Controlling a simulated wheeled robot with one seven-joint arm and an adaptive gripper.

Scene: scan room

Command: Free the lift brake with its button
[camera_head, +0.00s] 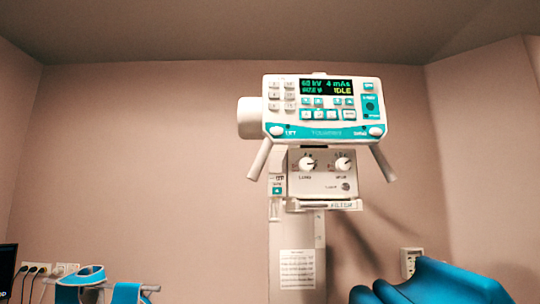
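The white and teal X-ray head (323,112) faces me high in the middle of the view. A white oval button (276,131) at its lower left corner has a small label beside it that seems to read LIFT. A matching white button (375,131) is at the lower right corner; its label is too small to read surely. The lit display (326,87) reads 4 mAs and IDLE. Two grey handles (259,159) slant down from the head's sides. My gripper is not in view, and nothing is seen touching the buttons.
Below the head are a two-knob panel (323,173) and a white column (297,230). A large blue shape (440,284) fills the lower right, before a wall socket (410,262). Teal items (80,282) hang on a rail at lower left. The space beside the head looks clear.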

